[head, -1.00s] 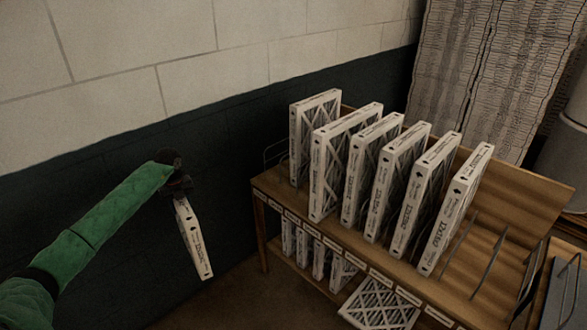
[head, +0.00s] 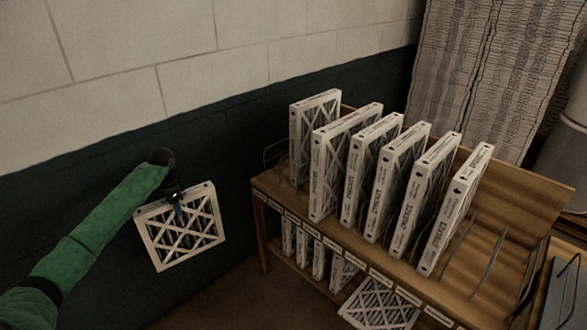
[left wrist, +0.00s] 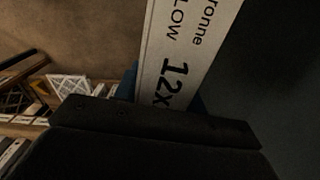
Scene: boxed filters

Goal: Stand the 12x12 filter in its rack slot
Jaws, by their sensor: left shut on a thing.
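A white-framed filter (head: 158,248) with a criss-cross face hangs in the air left of the rack in the head view. My left gripper (head: 177,199) is shut on its top edge. In the left wrist view the held filter (left wrist: 185,45) shows its edge, with print that begins "12x" and is cut off by my left gripper (left wrist: 165,108). The wooden rack (head: 262,187) stands to the right, with several filters upright in its wire slots. Empty slots with wire dividers (head: 487,258) show at its right end. My right gripper is not in view.
More filters (head: 318,258) stand on the lower shelf, and one (head: 380,305) lies tilted near the front. A dark-and-cream block wall (head: 110,40) is behind. Pleated material (head: 490,75) hangs at the back right. Open space lies between the held filter and the rack.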

